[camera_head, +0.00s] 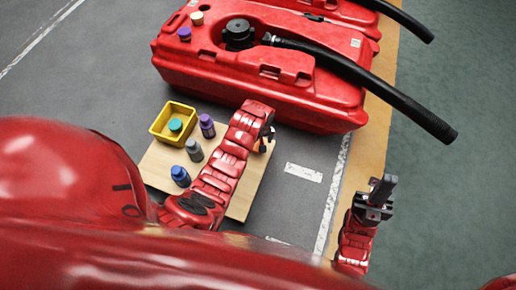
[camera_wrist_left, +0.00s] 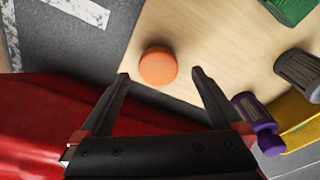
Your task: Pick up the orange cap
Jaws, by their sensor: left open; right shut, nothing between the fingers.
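The orange cap (camera_wrist_left: 158,66) is a small round disc on the pale wooden board (camera_wrist_left: 215,30), near the board's edge, in the left wrist view. My left gripper (camera_wrist_left: 160,74) is open, with one finger on either side of the cap in the picture. I cannot tell how high the fingertips are above the board. My right gripper (camera_head: 380,192) is shut and empty, off to the right, pointing up.
A purple bottle (camera_head: 207,126), a grey bottle (camera_head: 194,151) and a blue bottle (camera_head: 180,176) stand on the board beside a yellow bin (camera_head: 158,125) holding a teal-topped item (camera_head: 175,125). A large red tank (camera_head: 310,105) with a black hose (camera_head: 400,102) lies just beyond.

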